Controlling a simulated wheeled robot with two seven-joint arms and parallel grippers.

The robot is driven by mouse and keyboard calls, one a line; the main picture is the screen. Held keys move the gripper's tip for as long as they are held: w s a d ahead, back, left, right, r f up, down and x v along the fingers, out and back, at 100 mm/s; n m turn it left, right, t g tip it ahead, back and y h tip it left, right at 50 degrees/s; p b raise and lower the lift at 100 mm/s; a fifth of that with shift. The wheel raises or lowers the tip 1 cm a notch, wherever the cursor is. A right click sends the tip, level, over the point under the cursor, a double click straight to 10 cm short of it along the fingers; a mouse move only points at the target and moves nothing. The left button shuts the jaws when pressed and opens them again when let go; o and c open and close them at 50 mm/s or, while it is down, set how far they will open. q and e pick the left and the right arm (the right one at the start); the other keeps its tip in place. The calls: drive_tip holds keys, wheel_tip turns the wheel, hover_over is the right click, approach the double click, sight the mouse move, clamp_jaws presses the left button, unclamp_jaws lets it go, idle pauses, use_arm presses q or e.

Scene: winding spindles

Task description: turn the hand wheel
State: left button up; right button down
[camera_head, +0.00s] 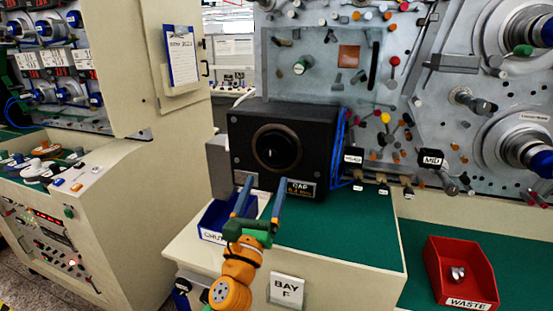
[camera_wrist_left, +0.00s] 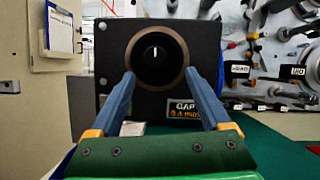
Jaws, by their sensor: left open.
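The hand wheel (camera_head: 276,148) is a dark round knob inside a brown ring on the front of a black box (camera_head: 320,125). In the left wrist view the hand wheel (camera_wrist_left: 154,60) carries a white mark pointing up. A "GAP" label with a reading of about 0.4 mm (camera_head: 301,187) sits below it on the box. My left gripper (camera_head: 263,186) is open, with blue fingers pointing at the box face, below the wheel in the head view. In the wrist view its fingertips (camera_wrist_left: 160,74) stand on either side of the wheel's lower part. I cannot tell whether they touch anything. My right gripper is not seen.
A blue bin (camera_head: 214,222) stands on the green top left of my gripper. A red "WASTE" bin (camera_head: 462,265) with small metal pieces is at the right. Blue cables (camera_head: 340,140) run beside the box. A panel with pegs and spindles (camera_head: 430,100) rises behind. The green top (camera_head: 350,225) is clear.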

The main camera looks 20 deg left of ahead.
sight(267, 156)
use_arm(q)
drive_tip(key=shift+n, duration=0.7)
drive_tip(key=x, duration=0.8)
drive_tip(key=shift+w+a+f, duration=0.1)
drive_tip(key=shift+a+f, duration=0.15)
clamp_jaws()
drive_tip(key=shift+m, duration=0.3)
